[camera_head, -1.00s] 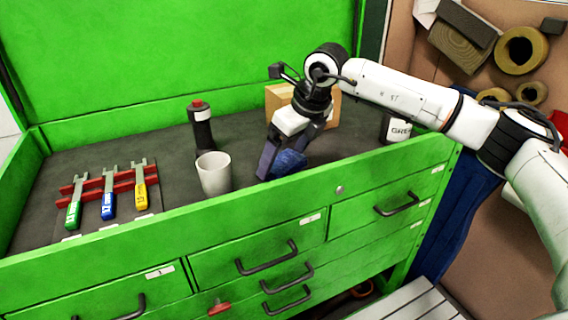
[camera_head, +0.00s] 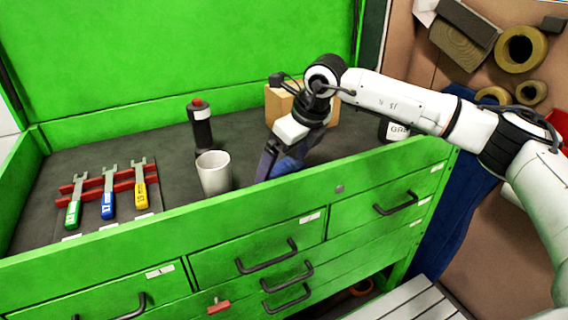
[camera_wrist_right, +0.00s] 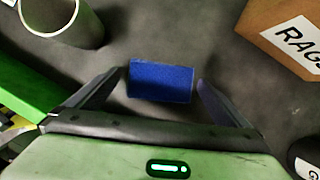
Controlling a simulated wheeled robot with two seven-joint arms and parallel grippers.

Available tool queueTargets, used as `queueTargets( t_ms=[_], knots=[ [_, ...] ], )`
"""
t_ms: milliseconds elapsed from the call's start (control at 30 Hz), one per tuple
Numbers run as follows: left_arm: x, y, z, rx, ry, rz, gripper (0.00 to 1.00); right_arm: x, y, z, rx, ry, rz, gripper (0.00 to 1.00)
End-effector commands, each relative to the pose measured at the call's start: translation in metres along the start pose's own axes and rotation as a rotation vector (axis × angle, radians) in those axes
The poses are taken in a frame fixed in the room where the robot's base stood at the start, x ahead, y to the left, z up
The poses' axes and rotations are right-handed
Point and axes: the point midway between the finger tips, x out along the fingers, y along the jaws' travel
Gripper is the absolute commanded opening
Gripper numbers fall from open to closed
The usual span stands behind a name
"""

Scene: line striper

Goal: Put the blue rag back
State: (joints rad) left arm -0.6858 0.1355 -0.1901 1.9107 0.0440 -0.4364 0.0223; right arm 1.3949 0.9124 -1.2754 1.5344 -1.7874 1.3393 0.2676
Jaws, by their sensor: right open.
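The blue rag (camera_head: 287,166) lies on the dark top of the green tool chest, right of the white cup. In the right wrist view the blue rag (camera_wrist_right: 161,81) looks like a small folded block between the fingertips, with a gap on each side. My right gripper (camera_head: 284,168) is open around it, pointing down; its fingers also show in the right wrist view (camera_wrist_right: 162,92). A cardboard box (camera_head: 277,102) stands behind the gripper; in the right wrist view the box (camera_wrist_right: 285,30) bears a label starting "RAG". My left gripper is not in view.
A white cup (camera_head: 214,174) stands close left of the gripper. A dark bottle with a red cap (camera_head: 201,127) is behind it. Several wrenches (camera_head: 108,192) sit on a red rack at left. A labelled container (camera_head: 396,130) stands at right. The chest's green front rim (camera_head: 250,208) is raised.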

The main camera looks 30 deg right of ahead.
Motion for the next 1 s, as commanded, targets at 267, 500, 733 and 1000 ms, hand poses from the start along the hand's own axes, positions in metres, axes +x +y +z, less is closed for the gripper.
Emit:
queueTargets(
  t_ms=[267,500,733,1000],
  knots=[
    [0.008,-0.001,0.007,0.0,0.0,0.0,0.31,-0.056,0.0,0.001,0.0,-0.007,0.0,1.0],
    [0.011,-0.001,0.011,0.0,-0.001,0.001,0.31,-0.1,0.0,0.0,0.0,-0.005,-0.001,1.0],
    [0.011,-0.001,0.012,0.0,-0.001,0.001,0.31,-0.115,0.0,0.0,0.0,-0.002,0.0,1.0],
    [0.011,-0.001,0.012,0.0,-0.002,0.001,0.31,-0.116,0.0,0.0,0.0,-0.001,0.0,1.0]
  ],
)
